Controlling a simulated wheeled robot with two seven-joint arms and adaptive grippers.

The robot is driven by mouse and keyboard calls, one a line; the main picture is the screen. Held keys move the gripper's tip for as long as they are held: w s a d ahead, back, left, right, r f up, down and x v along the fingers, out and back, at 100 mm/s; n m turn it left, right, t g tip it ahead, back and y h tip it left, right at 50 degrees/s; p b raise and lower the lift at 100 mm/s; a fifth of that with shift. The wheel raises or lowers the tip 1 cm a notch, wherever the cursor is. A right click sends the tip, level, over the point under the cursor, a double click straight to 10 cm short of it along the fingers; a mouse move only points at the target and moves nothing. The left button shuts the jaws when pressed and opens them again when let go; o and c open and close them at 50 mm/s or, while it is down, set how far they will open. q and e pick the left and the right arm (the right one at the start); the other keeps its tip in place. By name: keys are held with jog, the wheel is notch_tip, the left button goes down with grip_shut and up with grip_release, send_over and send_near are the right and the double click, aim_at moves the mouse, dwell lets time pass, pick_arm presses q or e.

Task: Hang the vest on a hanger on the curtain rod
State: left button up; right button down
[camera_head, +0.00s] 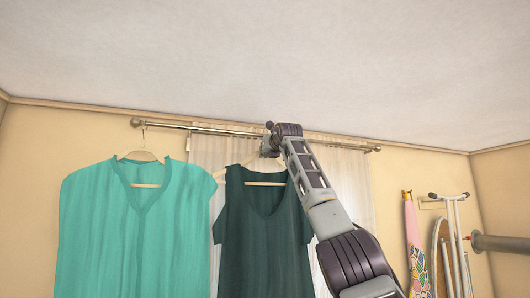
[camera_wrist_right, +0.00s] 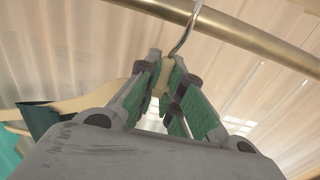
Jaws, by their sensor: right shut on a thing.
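The dark green sleeveless vest (camera_head: 262,245) hangs upright on a light wooden hanger (camera_head: 265,183) in front of the window. My right gripper (camera_head: 268,147) is at the top of this hanger, just below the curtain rod (camera_head: 210,129). In the right wrist view my right gripper (camera_wrist_right: 170,92) is shut on the hanger's neck (camera_wrist_right: 164,75). The metal hook (camera_wrist_right: 186,30) rises from the fingers and crosses the rod (camera_wrist_right: 235,33). I cannot tell whether the hook rests on it. My left gripper is not in view.
A teal top (camera_head: 135,235) hangs by its hanger hook on the rod's left end. White curtains (camera_head: 345,175) hang behind the vest. An ironing board (camera_head: 440,250) and a patterned cloth (camera_head: 415,250) are on the right wall. The rod's right part is clear.

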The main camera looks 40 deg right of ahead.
jog(key=shift+f+b, duration=0.55)
jog(key=shift+f, duration=0.3)
jog(key=c, duration=1.5)
grip_release()
jog(key=shift+s+a, duration=0.1)
jog(key=shift+s, duration=0.1)
jog(key=shift+v, duration=5.8)
jog(key=shift+f, duration=0.1)
